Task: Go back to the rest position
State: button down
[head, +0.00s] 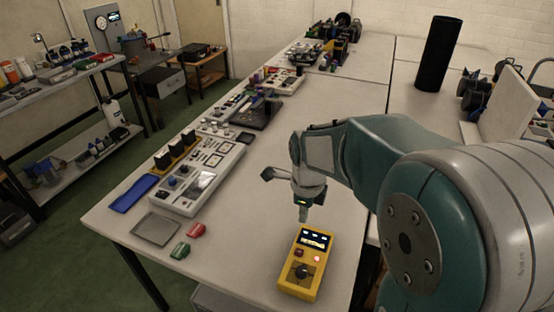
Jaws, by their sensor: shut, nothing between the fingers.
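My arm reaches in from the right over the white table (262,205). My gripper (303,215) points down, shut and empty, at the end of the arm. It is above the table, just behind the far end of a yellow handheld device (306,264) with a dark screen, small buttons and a dark knob. I cannot tell the exact height of the fingertips. I see no contact with the device.
Grey control panels (197,180), a blue strip (133,194), a grey plate (157,229) and small red (196,230) and green (180,250) pieces lie along the left edge. A tall black cylinder (440,52) stands at the back right. The table's middle is clear.

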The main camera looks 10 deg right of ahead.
jog(key=s+a+r+n+t, duration=0.1)
jog(key=s+r+n, duration=0.4)
jog(key=n, duration=0.7)
jog(key=s+a+r+n+t, duration=0.1)
jog(key=s+r+n+t, duration=0.3)
jog(key=s+n, duration=0.6)
jog(key=r+n, duration=0.1)
jog(key=n, duration=0.2)
jog(key=shift+s+a, duration=0.3)
jog(key=shift+a, duration=0.1)
